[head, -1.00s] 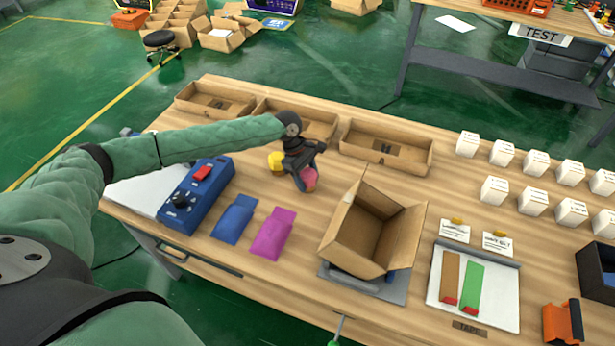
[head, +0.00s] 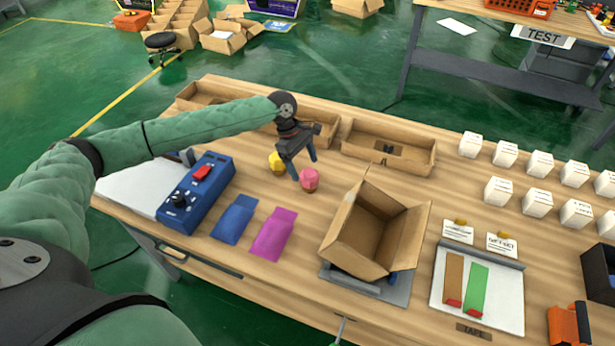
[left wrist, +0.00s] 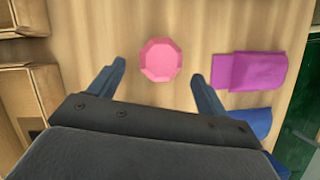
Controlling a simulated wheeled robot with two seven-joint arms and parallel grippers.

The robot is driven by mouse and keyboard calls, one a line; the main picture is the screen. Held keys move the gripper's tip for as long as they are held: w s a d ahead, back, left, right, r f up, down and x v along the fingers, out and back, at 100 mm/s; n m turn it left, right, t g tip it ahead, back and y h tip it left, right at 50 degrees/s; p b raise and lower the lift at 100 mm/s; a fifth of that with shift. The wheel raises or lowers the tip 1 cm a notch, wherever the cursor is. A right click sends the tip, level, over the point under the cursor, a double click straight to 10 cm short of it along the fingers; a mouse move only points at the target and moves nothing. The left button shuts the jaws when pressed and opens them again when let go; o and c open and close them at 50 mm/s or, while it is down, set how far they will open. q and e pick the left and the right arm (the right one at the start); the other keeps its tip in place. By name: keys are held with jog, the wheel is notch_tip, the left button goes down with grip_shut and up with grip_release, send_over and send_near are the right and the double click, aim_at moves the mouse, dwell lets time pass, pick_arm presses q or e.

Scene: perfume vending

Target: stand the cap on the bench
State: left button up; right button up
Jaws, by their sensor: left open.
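A pink faceted piece, which looks like the cap (head: 310,180), stands on the wooden bench (head: 300,228). In the left wrist view the pink cap (left wrist: 161,60) shows from above as an octagon, with bare wood around it. My left gripper (head: 303,167) is open and empty just above and behind the cap. In the left wrist view its two fingers (left wrist: 158,72) are spread wide, one to each side of the cap and apart from it. A yellow faceted piece (head: 276,161) stands a little further back to the left. My right gripper is not in view.
Shallow cardboard trays (head: 388,150) line the back edge. A blue pouch (head: 233,220) and a magenta pouch (head: 272,233) lie in front. A blue control box (head: 196,194) is on the left. An open carton (head: 375,235) and several white boxes (head: 537,203) are on the right.

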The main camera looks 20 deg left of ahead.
pick_arm(q)
jog(key=b+v, duration=0.1)
jog(key=v, duration=0.5)
jog(key=shift+r, duration=0.2)
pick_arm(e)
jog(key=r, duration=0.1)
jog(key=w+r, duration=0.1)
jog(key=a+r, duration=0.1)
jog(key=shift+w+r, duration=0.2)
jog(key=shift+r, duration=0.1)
pick_arm(q)
jog(key=shift+a, duration=0.1)
